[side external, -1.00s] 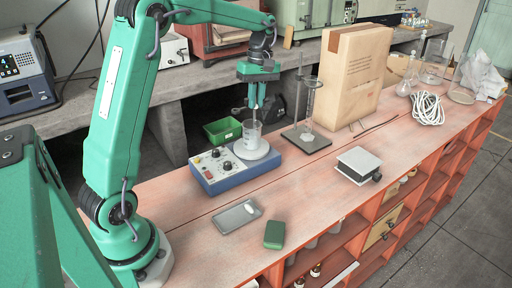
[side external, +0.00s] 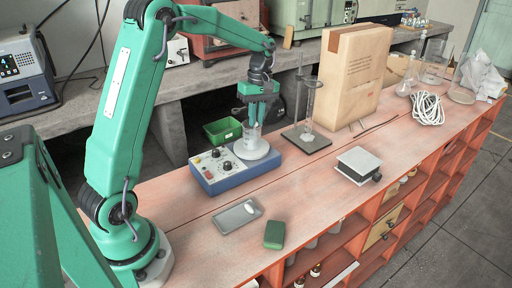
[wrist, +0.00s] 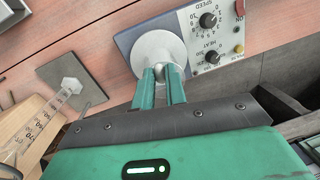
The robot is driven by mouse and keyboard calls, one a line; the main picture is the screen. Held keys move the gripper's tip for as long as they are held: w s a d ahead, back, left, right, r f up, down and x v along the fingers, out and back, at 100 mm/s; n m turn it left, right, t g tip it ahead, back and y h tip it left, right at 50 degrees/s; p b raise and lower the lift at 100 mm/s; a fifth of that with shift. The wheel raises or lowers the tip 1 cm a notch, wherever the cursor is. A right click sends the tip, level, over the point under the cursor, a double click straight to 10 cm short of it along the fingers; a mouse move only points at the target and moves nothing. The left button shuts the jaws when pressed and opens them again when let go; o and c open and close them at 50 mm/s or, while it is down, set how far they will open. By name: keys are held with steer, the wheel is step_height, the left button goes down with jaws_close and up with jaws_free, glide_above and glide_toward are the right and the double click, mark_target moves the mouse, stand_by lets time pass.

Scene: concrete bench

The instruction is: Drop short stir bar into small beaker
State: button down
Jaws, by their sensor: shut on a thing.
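My gripper (side external: 258,120) is shut, its fingers pointing down at the mouth of the small beaker. In the wrist view the two green fingers (wrist: 161,72) have a small grey-white thing between their tips, which I take to be the short stir bar (wrist: 160,73). The bar cannot be made out in the side view. The small clear beaker (side external: 250,138) stands upright on the round white plate of the blue hotplate stirrer (side external: 228,182). I cannot tell whether the fingertips are above the rim or just inside it. In the wrist view the fingers mostly hide the beaker.
A stand with a glass cylinder (side external: 308,105) is close on the right, with a tall cardboard box (side external: 350,80) behind it. A green bin (side external: 222,130) lies behind the hotplate. A grey tray (side external: 236,216) and a green block (side external: 274,234) lie in front. A small grey platform (side external: 358,164) stands at right.

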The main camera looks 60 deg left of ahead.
steer(key=shift+f, duration=0.15)
steer(key=c, duration=1.4)
jaws_free()
steer(key=shift+o, duration=0.2)
step_height(320, 180, up, 8)
steer(key=shift+w+a, duration=0.2)
steer(key=shift+w, duration=0.25)
steer(key=shift+f, duration=0.15)
